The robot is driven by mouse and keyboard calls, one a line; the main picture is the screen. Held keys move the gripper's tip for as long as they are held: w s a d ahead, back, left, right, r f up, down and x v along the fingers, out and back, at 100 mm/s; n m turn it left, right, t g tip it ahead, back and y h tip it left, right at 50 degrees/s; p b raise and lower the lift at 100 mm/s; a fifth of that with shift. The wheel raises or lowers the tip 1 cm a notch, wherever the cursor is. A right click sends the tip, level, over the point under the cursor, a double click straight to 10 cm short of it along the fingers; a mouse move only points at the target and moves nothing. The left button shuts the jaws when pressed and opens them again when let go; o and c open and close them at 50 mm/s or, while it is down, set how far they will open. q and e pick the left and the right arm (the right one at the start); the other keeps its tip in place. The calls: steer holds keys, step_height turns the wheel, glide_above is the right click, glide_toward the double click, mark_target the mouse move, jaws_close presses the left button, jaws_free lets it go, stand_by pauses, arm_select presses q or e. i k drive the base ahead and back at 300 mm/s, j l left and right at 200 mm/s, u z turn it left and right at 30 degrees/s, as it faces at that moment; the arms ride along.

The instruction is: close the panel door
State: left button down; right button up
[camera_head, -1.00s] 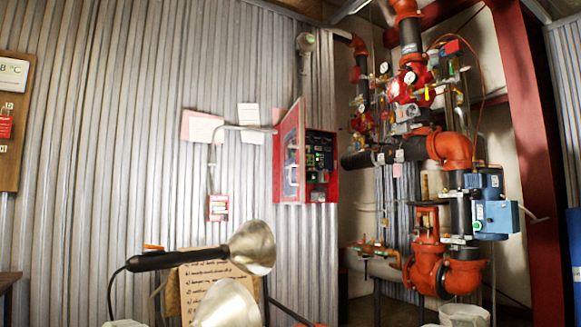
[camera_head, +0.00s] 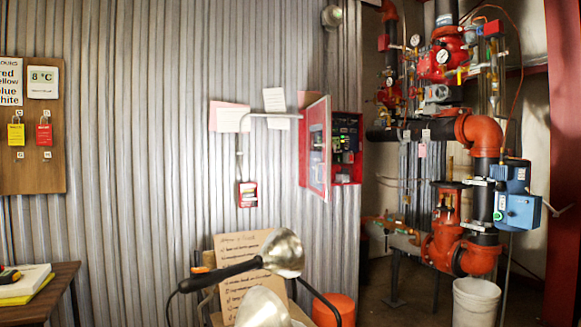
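The red panel box (camera_head: 347,148) hangs on the corrugated wall, right of the picture's middle. Its red-framed door (camera_head: 316,147) stands open, swung out on the left side of the box. Dark modules with small green lights show inside the box. Neither of my grippers is in view, so nothing of mine is seen touching the door.
A metal lamp (camera_head: 283,254) and a handwritten board (camera_head: 240,262) stand below the panel. An orange bucket (camera_head: 334,309) is near the wall and a white bucket (camera_head: 476,300) sits under red pipes (camera_head: 480,134). A wooden table (camera_head: 45,293) is at left.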

mark_target(314, 149)
steer(key=i+l+u, duration=0.1)
steer(key=u, duration=0.3)
steer(key=i+l+u, duration=0.1)
steer(key=l+u, duration=0.15)
steer(key=u, duration=0.2)
steer(key=l+u, duration=0.25)
steer(key=u, duration=0.15)
steer(key=l+u, duration=0.25)
steer(key=l, duration=0.3)
steer(key=i+l+u, duration=0.1)
steer(key=l+u, duration=0.15)
steer(key=l, duration=1.2)
steer(key=k+l+u, duration=0.1)
steer(key=l, duration=0.8)
